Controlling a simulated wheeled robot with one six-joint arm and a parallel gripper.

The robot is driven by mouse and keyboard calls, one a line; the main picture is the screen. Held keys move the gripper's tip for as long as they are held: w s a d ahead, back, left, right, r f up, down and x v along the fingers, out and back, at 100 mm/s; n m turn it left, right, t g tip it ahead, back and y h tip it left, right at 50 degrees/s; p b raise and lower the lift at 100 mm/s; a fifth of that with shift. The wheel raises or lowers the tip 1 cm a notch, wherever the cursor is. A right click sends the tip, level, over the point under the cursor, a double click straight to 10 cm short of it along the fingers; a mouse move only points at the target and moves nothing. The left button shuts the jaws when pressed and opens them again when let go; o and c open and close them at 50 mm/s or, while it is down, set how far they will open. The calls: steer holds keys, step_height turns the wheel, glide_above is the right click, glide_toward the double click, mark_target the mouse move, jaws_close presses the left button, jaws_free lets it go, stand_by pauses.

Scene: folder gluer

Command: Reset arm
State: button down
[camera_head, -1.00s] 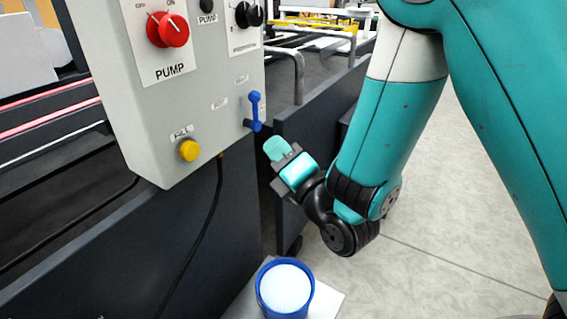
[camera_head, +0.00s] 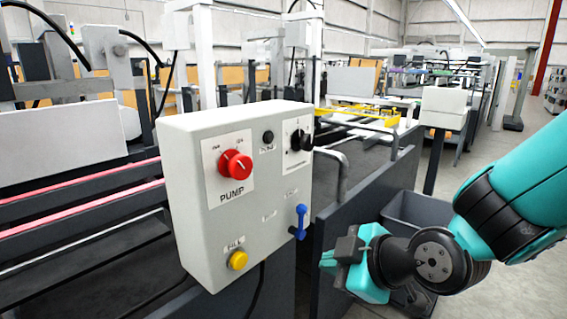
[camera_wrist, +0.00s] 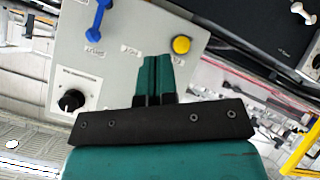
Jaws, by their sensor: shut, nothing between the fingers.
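My gripper (camera_head: 328,262) is in the lower right of the head view, at the end of my teal arm. It points left toward the control box and is apart from it. In the wrist view my gripper's fingers (camera_wrist: 157,62) are together with nothing between them. The grey control box (camera_head: 180,165) carries a red PUMP knob (camera_head: 236,164), a black knob (camera_head: 301,140), a yellow button (camera_head: 238,260) and a blue lever (camera_head: 300,221). The wrist view shows the blue lever (camera_wrist: 98,18), the yellow button (camera_wrist: 181,45) and the black knob (camera_wrist: 71,101).
A dark machine side panel (camera_head: 362,190) stands behind my gripper. A grey bin (camera_head: 425,218) sits on the floor beside it. Machine rails (camera_head: 85,187) run to the left of the box. Open floor (camera_head: 510,275) shows at the right.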

steer(key=s+d+r+m+g+h+p, duration=0.1)
steer(key=s+d+r+m+g, duration=0.2)
steer(key=s, duration=0.5)
steer(key=s+d+r+m+g+h+p, duration=0.2)
steer(key=s+r+m+g, duration=0.3)
steer(key=s, duration=0.3)
steer(key=shift+d+r+m, duration=0.3)
steer(key=shift+d+r, duration=0.05)
steer(key=shift+d, duration=0.5)
